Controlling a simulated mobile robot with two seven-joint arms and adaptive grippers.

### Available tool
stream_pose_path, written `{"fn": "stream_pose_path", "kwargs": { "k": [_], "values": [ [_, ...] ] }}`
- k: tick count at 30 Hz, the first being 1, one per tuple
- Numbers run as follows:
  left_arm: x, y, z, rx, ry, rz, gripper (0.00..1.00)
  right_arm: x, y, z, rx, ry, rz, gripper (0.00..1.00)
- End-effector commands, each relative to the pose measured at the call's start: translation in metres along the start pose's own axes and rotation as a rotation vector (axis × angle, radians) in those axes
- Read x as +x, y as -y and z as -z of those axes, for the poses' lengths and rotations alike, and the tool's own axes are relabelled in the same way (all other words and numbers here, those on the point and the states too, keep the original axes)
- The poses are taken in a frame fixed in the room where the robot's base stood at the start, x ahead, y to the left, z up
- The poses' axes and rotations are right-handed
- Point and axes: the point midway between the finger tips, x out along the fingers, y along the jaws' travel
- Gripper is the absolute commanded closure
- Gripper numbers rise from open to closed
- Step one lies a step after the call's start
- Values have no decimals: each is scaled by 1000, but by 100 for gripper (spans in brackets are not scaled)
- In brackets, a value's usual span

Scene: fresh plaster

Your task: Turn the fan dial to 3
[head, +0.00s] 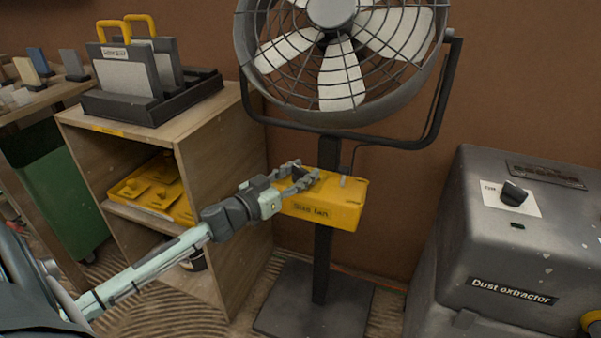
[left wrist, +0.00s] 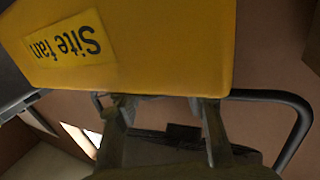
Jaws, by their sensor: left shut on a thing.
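The site fan (head: 331,90) stands against the wall on a dark post, with a yellow control box (head: 345,212) labelled "Site fan". The yellow box also fills the top of the left wrist view (left wrist: 170,45), upside down. My left gripper (head: 306,178) is at the top of the box, on its left half, shut on the fan dial. The fingers hide the dial, and its setting cannot be read. In the left wrist view the gripper's fingertips (left wrist: 165,101) meet the box's top edge. My right gripper is not in view.
A grey dust extractor (head: 525,245) with its own black knob (head: 514,194) stands at the right. A wooden shelf unit (head: 222,155) is at the left, with a dark tray (head: 125,108) on top and yellow items inside. A small grey peg (head: 343,181) stands on the box.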

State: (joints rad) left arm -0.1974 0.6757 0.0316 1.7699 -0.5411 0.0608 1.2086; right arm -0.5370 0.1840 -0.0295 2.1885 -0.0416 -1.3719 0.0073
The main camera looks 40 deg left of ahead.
Motion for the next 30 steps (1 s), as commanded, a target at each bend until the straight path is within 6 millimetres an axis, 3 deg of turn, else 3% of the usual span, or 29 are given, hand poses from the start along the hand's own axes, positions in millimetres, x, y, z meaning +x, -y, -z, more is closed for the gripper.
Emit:
{"fn": "stream_pose_path", "kwargs": {
  "k": [10,21,30],
  "values": [
    [0,1,1,4,1,-62,89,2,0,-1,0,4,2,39],
    [1,2,0,6,1,-310,89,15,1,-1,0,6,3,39],
    [1,1,-1,4,-1,-483,89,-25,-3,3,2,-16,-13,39]
  ]
}}
